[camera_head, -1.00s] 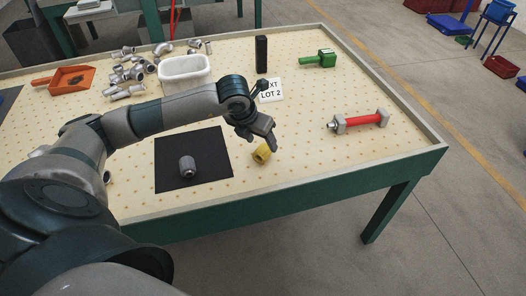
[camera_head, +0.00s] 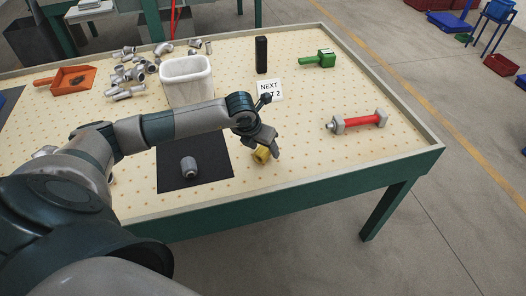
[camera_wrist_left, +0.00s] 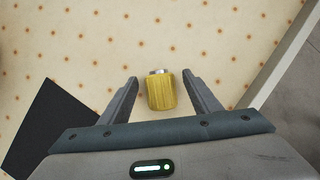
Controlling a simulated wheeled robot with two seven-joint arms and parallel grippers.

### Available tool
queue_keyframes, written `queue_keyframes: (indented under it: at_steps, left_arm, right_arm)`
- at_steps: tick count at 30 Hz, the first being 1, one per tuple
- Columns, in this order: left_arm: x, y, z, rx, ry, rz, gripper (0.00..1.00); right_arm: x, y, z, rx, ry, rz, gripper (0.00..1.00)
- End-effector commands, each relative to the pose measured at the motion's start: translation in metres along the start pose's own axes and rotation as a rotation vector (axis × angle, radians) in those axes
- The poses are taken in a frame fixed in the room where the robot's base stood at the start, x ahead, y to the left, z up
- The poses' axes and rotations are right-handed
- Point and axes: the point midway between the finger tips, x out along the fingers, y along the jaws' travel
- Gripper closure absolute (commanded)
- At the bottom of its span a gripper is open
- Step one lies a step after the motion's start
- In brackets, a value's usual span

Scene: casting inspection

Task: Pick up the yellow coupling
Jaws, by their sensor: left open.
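The yellow coupling (camera_head: 261,156) lies on the pegboard tabletop, right of the black mat, near the table's front edge. My left gripper (camera_head: 269,152) is right at it in the head view and hides part of it. In the left wrist view the coupling (camera_wrist_left: 161,91) sits between the two fingers of my open left gripper (camera_wrist_left: 160,88). A gap shows on each side, narrower on the right. A short silvery end shows at the coupling's far side. My right gripper is not in view.
A grey fitting (camera_head: 189,167) stands on the black mat (camera_head: 210,178). A white bin (camera_head: 187,82), a lot sign (camera_head: 269,91), a black block (camera_head: 261,54), a green part (camera_head: 318,59) and a red-handled tool (camera_head: 360,122) stand around. Several metal fittings lie at the back left.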

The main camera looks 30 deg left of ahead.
Motion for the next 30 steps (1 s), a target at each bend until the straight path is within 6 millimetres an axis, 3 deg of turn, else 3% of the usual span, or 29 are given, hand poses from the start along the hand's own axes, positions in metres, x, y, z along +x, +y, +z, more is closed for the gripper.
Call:
queue_keyframes:
  at_steps: [13,14,19,21,30]
  left_arm:
    - [0.001,0.0,0.0,0.0,0.0,0.0,0.43]
    - [0.001,0.0,0.0,0.0,0.0,0.0,0.45]
    - [0.0,0.0,0.0,0.0,0.0,0.001,0.86]
    - [0.0,0.0,0.0,0.0,0.0,0.0,0.92]
    - [-0.001,0.0,0.001,0.0,0.0,0.0,0.92]
  right_arm:
    - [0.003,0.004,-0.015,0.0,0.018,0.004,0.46]
    - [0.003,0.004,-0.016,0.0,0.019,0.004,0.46]
    - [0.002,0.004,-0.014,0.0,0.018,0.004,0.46]
    - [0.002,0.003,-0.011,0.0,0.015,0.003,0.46]
    - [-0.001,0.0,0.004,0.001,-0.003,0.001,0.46]
